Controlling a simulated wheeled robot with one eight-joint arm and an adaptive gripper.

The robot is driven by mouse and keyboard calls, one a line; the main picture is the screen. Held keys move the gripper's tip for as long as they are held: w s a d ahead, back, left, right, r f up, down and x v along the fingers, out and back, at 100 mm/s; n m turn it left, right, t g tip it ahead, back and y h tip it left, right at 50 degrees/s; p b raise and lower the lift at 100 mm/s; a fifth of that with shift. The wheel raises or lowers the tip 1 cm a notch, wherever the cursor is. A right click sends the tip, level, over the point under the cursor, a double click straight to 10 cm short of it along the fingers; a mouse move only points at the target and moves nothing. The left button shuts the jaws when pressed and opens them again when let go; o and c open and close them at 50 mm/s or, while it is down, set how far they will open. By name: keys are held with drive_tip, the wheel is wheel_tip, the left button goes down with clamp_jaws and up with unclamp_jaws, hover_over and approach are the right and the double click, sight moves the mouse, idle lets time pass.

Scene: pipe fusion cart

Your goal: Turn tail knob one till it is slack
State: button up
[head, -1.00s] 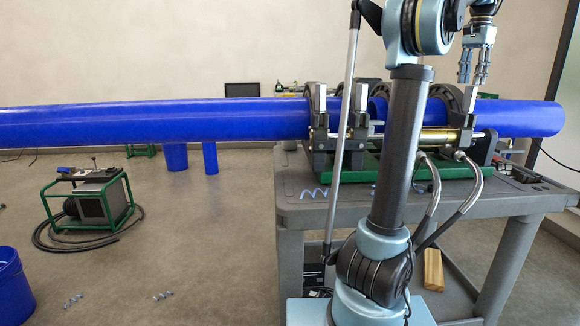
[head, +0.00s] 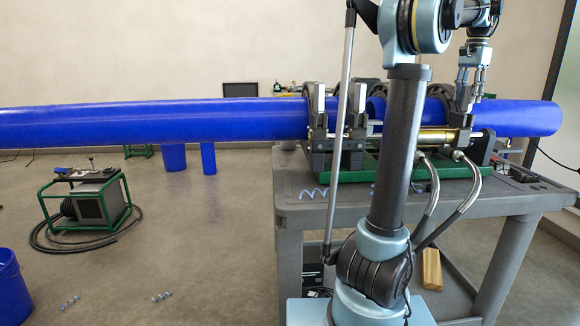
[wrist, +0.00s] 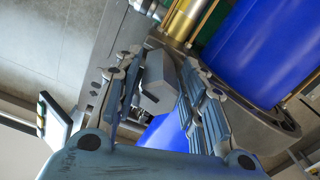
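A grey, block-shaped knob (wrist: 157,84), which I take to be tail knob one, shows between my fingers in the wrist view. My gripper (wrist: 160,68) is open, with one finger on either side of the knob. Whether either finger touches it I cannot tell. In the head view my gripper (head: 468,103) points down at the top of the rightmost dark clamp ring, and its fingers cover the knob there. The clamp (wrist: 275,118) curves around the blue pipe in the wrist view.
The long blue pipe (head: 150,121) runs through the clamps at left, and a shorter blue pipe (head: 525,117) sticks out at right. Two grey clamp blocks (head: 318,98) (head: 358,100) stand further left. The machine sits on a grey cart (head: 330,212). Hoses loop below the brass cylinder (head: 436,137).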

drive_tip(key=c, duration=0.8)
drive_tip(key=shift+n, duration=1.5)
drive_tip(key=shift+n, duration=1.5)
